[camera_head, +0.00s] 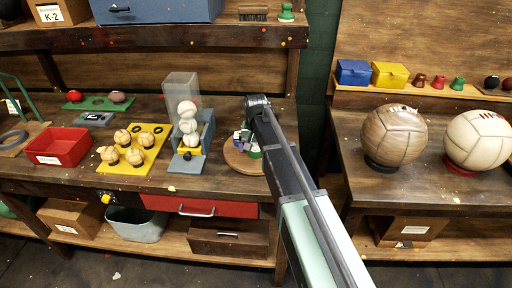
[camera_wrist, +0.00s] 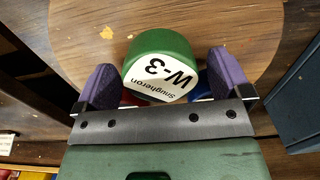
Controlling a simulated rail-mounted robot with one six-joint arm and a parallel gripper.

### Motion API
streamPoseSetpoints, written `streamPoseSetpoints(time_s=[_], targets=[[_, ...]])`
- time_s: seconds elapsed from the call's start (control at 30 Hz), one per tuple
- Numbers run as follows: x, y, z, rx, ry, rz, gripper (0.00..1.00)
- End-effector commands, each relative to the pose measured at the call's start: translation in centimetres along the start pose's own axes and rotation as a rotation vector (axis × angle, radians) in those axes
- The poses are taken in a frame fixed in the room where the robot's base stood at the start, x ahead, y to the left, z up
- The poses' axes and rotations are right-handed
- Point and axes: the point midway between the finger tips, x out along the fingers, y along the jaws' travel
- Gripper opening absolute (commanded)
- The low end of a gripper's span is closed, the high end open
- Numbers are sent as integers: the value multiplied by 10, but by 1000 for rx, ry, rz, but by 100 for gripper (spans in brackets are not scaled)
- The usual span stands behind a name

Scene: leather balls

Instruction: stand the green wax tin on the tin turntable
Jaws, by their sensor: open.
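The green wax tin (camera_wrist: 158,44), with a white label reading W-3, shows in the wrist view over the round wooden turntable (camera_wrist: 85,25). My gripper (camera_wrist: 163,62) is open, with one purple finger on each side of the tin and visible gaps between. I cannot tell whether the tin stands upright or lies tilted. In the head view the turntable (camera_head: 237,167) carries several tins close together, partly hidden by my arm. My gripper is hard to make out there.
Red (camera_wrist: 132,99) and blue (camera_wrist: 201,86) things show beside the green tin, mostly hidden. Left of the turntable stands a ball rack (camera_head: 190,155) with white balls. A yellow board (camera_head: 133,165) with several balls and a red bin (camera_head: 57,146) lie farther left.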

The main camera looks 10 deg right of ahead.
Motion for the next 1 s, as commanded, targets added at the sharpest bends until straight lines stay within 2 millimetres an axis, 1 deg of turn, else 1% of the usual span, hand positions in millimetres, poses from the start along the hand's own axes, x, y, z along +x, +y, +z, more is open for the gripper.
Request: streamPoseSetpoints(time_s=[0.17, 0.27, 0.37, 0.6, 0.7, 0.8, 0.93, 0.97, 1.0], targets=[[-3, 0, 0, 0, 0, 0, 96], [-14, 0, 0, 0, 0, 0, 96], [-34, 0, 0, 0, 0, 0, 96], [-98, 0, 0, 0, 0, 0, 96], [-118, 0, 0, 0, 0, 0, 96], [-126, 0, 0, 0, 0, 0, 96], [-125, 0, 2, -1, 0, 0, 96], [-124, 2, 7, -5, 0, 0, 96], [-123, 7, 22, -18, 0, 0, 96]])
